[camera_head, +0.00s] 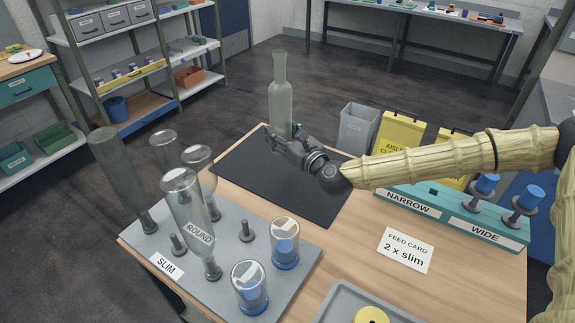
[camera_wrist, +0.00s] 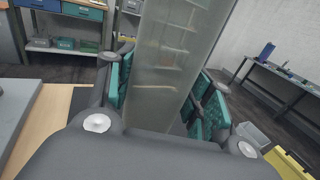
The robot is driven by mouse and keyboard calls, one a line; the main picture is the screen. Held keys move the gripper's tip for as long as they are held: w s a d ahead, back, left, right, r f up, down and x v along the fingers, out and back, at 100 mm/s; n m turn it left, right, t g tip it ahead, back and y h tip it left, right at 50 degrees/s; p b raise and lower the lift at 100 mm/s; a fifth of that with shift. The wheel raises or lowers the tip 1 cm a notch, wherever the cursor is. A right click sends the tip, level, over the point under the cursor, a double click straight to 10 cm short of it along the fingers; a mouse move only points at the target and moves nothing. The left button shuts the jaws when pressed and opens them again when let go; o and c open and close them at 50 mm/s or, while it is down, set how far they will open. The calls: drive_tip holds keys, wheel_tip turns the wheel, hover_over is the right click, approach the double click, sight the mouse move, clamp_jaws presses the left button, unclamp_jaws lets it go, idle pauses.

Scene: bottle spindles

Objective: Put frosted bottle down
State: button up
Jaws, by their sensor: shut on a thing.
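The frosted bottle (camera_head: 280,103) is tall, greyish and translucent, with a narrow neck. It stands upright in my gripper (camera_head: 285,140), over the far part of the black mat (camera_head: 318,197). My gripper is shut around the lower part of the bottle. In the wrist view the bottle (camera_wrist: 165,70) fills the middle between the teal-padded fingers. Its base is hidden by the gripper in the head view, so I cannot tell whether it touches the mat.
A grey spindle board (camera_head: 225,290) at the front left holds several inverted clear bottles and jars. A grey bin (camera_head: 357,130) and yellow signs (camera_head: 400,133) stand behind the mat. A teal rack (camera_head: 455,215) with blue-topped spindles is at right. The near mat is clear.

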drive_tip(key=f, duration=0.5)
drive_tip(key=shift+a+p, duration=0.3)
drive_tip(key=shift+p, duration=0.05)
drive_tip(key=shift+f+p, duration=0.35)
drive_tip(key=shift+f, duration=1.8)
drive_tip(key=shift+f, duration=0.15)
drive_tip(key=o, duration=1.3)
drive_tip(key=shift+o, duration=0.2)
drive_tip(key=shift+r, duration=0.2)
drive_tip(key=b+v, duration=0.2)
drive_tip(key=v, duration=1)
drive_tip(key=shift+d+f, duration=0.1)
